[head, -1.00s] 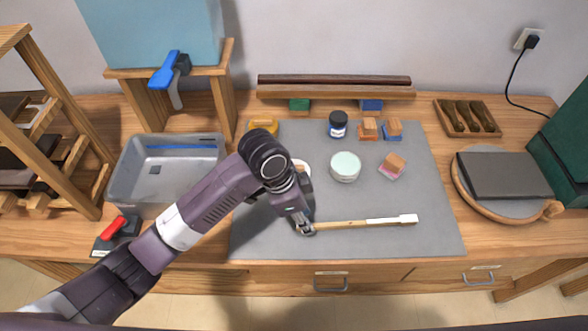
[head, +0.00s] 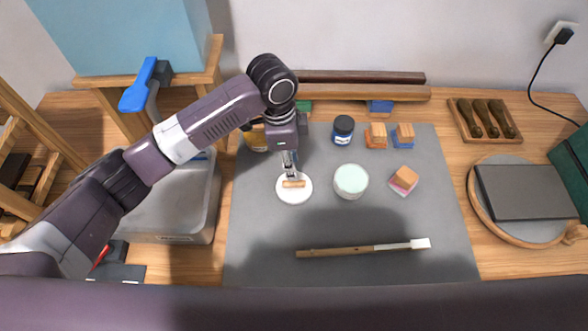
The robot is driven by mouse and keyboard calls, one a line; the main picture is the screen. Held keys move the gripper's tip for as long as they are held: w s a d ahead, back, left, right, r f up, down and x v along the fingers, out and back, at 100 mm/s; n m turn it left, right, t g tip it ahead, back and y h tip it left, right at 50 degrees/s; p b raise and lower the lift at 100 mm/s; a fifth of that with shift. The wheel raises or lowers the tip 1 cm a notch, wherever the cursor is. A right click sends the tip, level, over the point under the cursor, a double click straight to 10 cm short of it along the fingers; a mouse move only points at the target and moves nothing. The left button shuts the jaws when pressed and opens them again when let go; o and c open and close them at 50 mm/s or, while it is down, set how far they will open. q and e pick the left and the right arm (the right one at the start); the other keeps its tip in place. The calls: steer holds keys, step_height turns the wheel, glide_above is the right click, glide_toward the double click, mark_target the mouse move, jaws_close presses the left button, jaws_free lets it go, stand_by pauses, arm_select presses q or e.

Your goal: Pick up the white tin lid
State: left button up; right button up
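The white tin lid (head: 283,197) is a flat white disc on the left half of the grey mat, with a short tan bar-shaped piece (head: 294,184) at its middle. My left gripper (head: 291,175) points down over the lid, its fingertips at or just above the tan piece. I cannot tell whether they touch it or how far apart they are. The lid looks flat on the mat. An open round tin (head: 351,181) with pale mint contents stands just right of the lid. My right gripper is not in view.
A brush (head: 360,249) lies across the mat (head: 400,270) in front. A dark jar (head: 343,130) and small two-coloured blocks (head: 404,180) stand behind and to the right. A grey bin (head: 175,205) is left of the mat. The mat's front left is clear.

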mark_target(294, 182)
arm_select(q)
steer(key=shift+w+f, duration=0.1)
steer(key=shift+f, duration=0.15)
steer(key=shift+d+f, duration=0.1)
steer(key=shift+f, duration=0.2)
steer(key=f+p, duration=0.1)
steer(key=s+f, duration=0.1)
steer(key=shift+f+p, duration=0.35)
steer(key=f, duration=0.2)
steer(key=shift+w+d+f+p, duration=0.1)
steer(key=shift+w+f+p, duration=0.1)
steer(key=shift+f+p, duration=0.15)
steer(key=shift+f, duration=0.5)
steer(key=c, duration=0.7)
jaws_close()
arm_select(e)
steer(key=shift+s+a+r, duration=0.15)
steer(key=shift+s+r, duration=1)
